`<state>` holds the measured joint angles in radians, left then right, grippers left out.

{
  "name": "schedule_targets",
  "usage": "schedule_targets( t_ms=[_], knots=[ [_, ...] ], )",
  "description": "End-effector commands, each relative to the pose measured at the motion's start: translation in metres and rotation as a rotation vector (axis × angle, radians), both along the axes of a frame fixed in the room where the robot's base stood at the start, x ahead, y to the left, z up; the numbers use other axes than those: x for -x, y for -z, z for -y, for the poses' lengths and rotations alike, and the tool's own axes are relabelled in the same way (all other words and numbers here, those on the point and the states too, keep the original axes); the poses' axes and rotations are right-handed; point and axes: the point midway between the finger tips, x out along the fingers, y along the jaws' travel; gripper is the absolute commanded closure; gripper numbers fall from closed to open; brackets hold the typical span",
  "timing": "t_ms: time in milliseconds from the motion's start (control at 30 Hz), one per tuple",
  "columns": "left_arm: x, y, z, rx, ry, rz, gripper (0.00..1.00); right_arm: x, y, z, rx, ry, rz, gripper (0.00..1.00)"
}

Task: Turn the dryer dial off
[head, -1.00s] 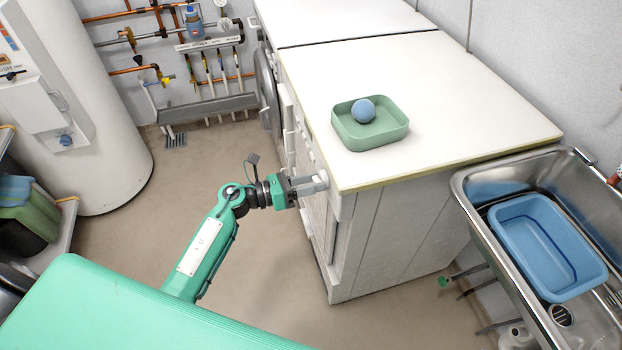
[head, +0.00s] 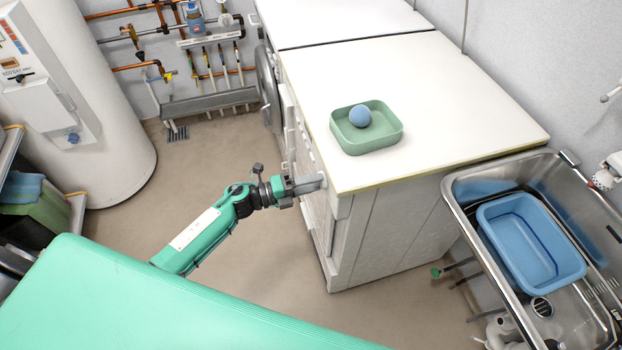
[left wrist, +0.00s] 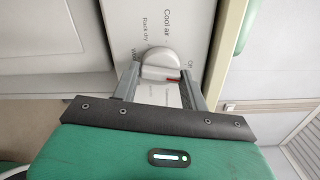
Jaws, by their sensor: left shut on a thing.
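The dryer dial (left wrist: 160,62) is a rounded white knob on a white panel in the left wrist view. My left gripper (left wrist: 160,72) has one finger on each side of it and is shut on it. Printed words, including "Cool air" and "Rack dry", surround the dial, and others are partly covered. A small red mark shows at the dial's lower right, by the right finger. In the head view my left gripper (head: 312,184) is at the upper front of the white dryer (head: 385,235), where the dial itself is hidden. My right gripper is out of view.
A green tray (head: 390,140) with a blue ball (head: 360,116) sits on the white top. A steel sink (head: 462,190) with a blue basin (head: 530,240) stands at right. A white tank (head: 110,130) stands at left. The floor (head: 200,150) before the dryer is clear.

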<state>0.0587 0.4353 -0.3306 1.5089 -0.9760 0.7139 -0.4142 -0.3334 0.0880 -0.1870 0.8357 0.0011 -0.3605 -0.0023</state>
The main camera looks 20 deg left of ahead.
Motion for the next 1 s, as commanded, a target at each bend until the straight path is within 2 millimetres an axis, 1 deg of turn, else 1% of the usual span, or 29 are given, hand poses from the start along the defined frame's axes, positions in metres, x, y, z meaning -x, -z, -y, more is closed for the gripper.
schedule_targets(
  t_ms=[100,400,700,967,1000],
  knots=[
    [0.0,-0.002,-0.001,0.038,-0.001,-0.062,0.78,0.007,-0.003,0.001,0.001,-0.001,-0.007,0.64],
    [-0.001,-0.001,-0.001,0.107,-0.001,-0.16,0.79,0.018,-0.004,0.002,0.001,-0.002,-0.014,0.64],
    [0.0,0.0,-0.001,0.123,-0.001,-0.183,0.78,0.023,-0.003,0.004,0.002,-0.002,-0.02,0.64],
    [0.0,0.0,-0.001,0.123,-0.001,-0.184,0.79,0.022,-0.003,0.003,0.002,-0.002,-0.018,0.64],
    [0.0,0.0,-0.001,0.123,-0.001,-0.184,0.5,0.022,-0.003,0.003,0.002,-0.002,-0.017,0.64]
  ],
)
